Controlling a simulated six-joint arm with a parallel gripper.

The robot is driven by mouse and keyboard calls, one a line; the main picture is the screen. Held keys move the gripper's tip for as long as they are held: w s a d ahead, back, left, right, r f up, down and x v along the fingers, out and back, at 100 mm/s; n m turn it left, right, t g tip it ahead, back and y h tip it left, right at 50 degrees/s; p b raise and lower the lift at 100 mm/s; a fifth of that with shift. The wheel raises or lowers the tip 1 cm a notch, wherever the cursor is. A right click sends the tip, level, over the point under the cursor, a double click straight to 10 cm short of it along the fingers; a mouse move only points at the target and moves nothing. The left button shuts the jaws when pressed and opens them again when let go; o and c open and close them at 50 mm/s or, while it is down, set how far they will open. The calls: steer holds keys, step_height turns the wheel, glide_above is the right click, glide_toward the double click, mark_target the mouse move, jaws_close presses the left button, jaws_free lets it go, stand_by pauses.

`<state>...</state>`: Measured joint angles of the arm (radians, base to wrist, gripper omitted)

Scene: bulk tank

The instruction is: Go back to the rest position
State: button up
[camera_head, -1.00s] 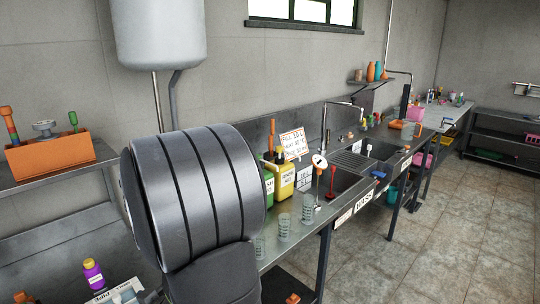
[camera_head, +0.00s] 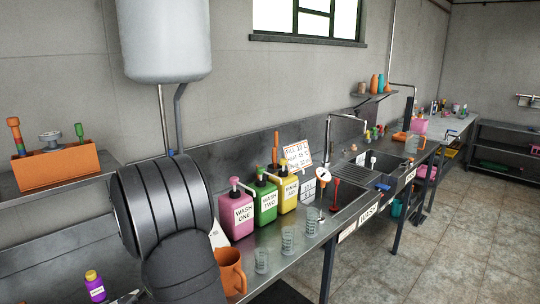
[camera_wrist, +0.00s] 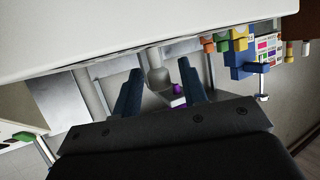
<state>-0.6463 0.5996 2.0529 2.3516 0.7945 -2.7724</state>
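My gripper (camera_wrist: 161,93) shows in the wrist view with its two dark blue fingers spread apart. Nothing is held between them. Behind the gap are a grey pipe fitting (camera_wrist: 159,76) and a small purple thing (camera_wrist: 178,103) farther off. A large pale surface fills the top of the wrist view, close above the fingers. In the head view only a thick dark link of my arm shows at the lower left, and the gripper is hidden there.
A white tank (camera_head: 165,38) hangs on the wall above my arm. Pink (camera_head: 237,213), green (camera_head: 265,200) and yellow (camera_head: 289,192) bottles, an orange jug (camera_head: 231,272) and clear beakers (camera_head: 286,240) stand on the counter beside the arm. An orange tool box (camera_head: 57,167) sits on the left shelf.

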steer(key=shift+n+g+y, duration=0.3)
steer(key=shift+n+g, duration=1.9)
steer(key=shift+g, duration=0.3)
